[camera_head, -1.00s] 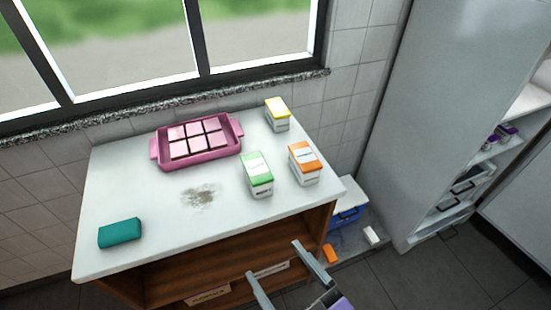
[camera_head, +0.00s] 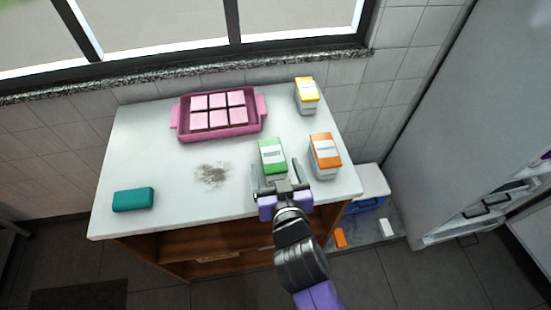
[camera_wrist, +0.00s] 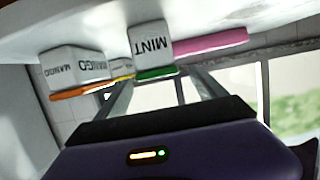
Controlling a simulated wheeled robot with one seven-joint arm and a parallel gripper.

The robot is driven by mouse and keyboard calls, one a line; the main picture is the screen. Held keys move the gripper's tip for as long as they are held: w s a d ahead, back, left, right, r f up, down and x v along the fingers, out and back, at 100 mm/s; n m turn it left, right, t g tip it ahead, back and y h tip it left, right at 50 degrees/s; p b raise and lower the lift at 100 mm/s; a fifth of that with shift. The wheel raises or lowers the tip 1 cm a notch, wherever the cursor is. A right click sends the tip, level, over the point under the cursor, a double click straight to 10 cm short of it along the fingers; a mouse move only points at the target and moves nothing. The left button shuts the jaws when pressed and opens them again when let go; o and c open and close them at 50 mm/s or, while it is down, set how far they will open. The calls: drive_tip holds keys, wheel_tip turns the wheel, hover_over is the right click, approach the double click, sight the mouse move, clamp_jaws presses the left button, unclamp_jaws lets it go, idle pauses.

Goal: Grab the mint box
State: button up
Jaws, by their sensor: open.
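The mint box (camera_head: 271,150) is white with a green lid and stands upright on the white counter. In the wrist view, which is upside down, the mint box (camera_wrist: 151,46) reads "MINT" and shows ahead of my fingers. My gripper (camera_head: 277,172) is open, with one finger on each side of the box's near end in the head view. My gripper (camera_wrist: 160,97) also shows open in the wrist view, with the box beyond the fingertips. I cannot tell whether a finger touches it. My gripper hides the box's lower front in the head view.
An orange-lidded mango box (camera_head: 325,157) stands close to the right. A yellow-lidded box (camera_head: 307,95) is farther back. A pink tray (camera_head: 182,121) with pink squares lies at the back left. A teal block (camera_head: 133,199) and a brown stain (camera_head: 212,174) are on the counter (camera_head: 160,165).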

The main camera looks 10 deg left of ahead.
sight(272, 154)
drive_tip(key=x, duration=0.2)
drive_tip(key=p+x, duration=0.1)
drive_tip(key=x, duration=0.2)
drive_tip(key=shift+r, duration=0.25)
drive_tip(key=shift+w+a+f, duration=0.1)
drive_tip(key=shift+w+f, duration=0.1)
drive_tip(key=shift+w, duration=0.25)
drive_tip(key=c, duration=1.6)
clamp_jaws()
drive_tip(key=shift+r, duration=0.15)
